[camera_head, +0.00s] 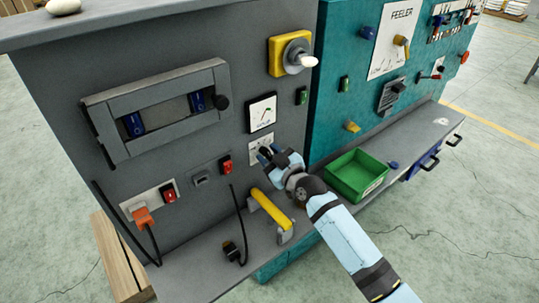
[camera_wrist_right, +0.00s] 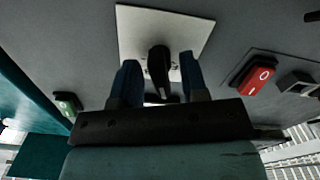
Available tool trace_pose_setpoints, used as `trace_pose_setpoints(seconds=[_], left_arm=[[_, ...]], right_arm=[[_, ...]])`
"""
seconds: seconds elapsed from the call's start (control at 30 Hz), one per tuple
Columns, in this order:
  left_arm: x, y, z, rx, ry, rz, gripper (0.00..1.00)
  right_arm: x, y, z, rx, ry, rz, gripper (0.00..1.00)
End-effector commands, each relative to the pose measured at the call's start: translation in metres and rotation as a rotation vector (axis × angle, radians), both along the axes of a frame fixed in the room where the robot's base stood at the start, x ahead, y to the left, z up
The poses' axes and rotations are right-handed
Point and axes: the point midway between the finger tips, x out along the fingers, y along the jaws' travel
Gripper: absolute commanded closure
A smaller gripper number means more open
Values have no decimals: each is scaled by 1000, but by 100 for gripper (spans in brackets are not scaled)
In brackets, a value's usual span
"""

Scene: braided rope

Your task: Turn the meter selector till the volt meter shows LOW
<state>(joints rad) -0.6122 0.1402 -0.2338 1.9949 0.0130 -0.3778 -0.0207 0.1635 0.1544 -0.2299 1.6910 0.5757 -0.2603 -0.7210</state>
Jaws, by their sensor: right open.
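The volt meter (camera_head: 262,112) is a white square dial in a black frame on the grey panel; its small markings are too small to read. Just below it is the white meter selector plate (camera_head: 259,145), partly hidden by my right gripper (camera_head: 268,154). In the right wrist view, the white plate (camera_wrist_right: 190,30) carries a black selector knob (camera_wrist_right: 158,62). The blue fingers of my right gripper are apart, one on each side of the knob. A small gap seems to show on both sides; contact cannot be told. My left gripper is not in view.
A red switch (camera_head: 226,165) and a green switch (camera_head: 302,96) sit near the meter. A green bin (camera_head: 356,174) lies to the right. A yellow rotary switch (camera_head: 291,54) is above the meter.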

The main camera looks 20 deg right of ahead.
Motion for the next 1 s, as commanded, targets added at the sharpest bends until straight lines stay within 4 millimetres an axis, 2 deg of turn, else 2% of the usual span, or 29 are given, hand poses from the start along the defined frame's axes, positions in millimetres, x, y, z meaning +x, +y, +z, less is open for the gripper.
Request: trace_pose_setpoints(seconds=[0.2, 0.37, 0.4, 0.73, 1.0], left_arm=[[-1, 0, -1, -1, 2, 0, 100], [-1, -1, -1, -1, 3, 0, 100], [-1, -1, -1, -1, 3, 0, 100], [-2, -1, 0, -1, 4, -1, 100], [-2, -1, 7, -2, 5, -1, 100]], right_arm=[[0, 0, 0, 0, 0, 0, 62], [0, 0, 0, 0, 0, 0, 99], [0, 0, 0, 0, 0, 0, 100], [0, 0, 0, 34, 13, 0, 100], [0, 0, 1, 183, 67, 0, 100]])
